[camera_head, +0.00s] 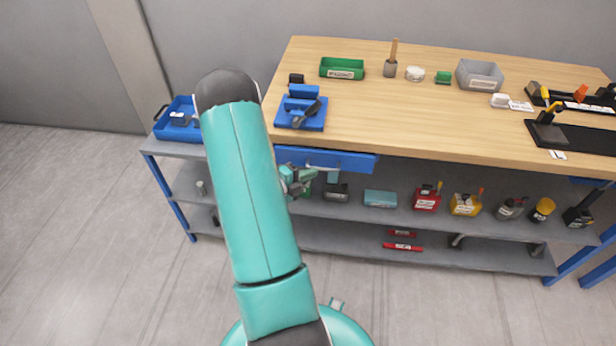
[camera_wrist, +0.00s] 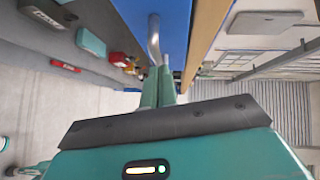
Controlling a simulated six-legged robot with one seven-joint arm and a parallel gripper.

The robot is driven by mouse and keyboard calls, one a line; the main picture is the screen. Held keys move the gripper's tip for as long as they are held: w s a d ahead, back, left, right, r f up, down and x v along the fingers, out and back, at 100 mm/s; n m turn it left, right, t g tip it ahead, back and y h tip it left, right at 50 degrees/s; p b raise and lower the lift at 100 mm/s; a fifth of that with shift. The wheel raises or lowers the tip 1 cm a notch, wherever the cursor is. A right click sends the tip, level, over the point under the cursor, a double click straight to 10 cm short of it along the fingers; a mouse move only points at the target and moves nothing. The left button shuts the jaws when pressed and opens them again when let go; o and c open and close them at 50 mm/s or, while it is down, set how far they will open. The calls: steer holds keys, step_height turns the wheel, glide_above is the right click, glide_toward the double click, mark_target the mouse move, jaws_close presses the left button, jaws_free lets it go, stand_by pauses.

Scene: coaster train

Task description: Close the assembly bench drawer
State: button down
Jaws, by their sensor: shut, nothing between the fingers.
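The assembly bench drawer has a blue front (camera_head: 345,161) just under the front edge of the wooden top, at the left part of the bench. How far it stands out is hard to tell. In the wrist view the blue drawer front (camera_wrist: 176,28) fills the top middle, with a curved grey handle (camera_wrist: 154,40) on it. My gripper (camera_head: 318,174) is in front of the drawer, its fingers shut and empty. In the wrist view the fingertips (camera_wrist: 160,72) are close to the handle's end; whether they touch cannot be told.
The wooden bench top (camera_head: 440,115) carries a green bin (camera_head: 342,68), a blue fixture (camera_head: 301,108) and a grey bin (camera_head: 480,75). A blue tray (camera_head: 180,120) stands at the left. Several small items, including a teal box (camera_head: 380,198), line the shelf below. The floor in front is clear.

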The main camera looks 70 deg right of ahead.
mark_target(321, 160)
steer(key=shift+d, duration=0.1)
steer(key=d, duration=0.3)
steer(key=shift+w+d, duration=0.3)
steer(key=shift+d+r, duration=0.1)
steer(key=shift+d, duration=0.2)
steer(key=shift+a, duration=0.15)
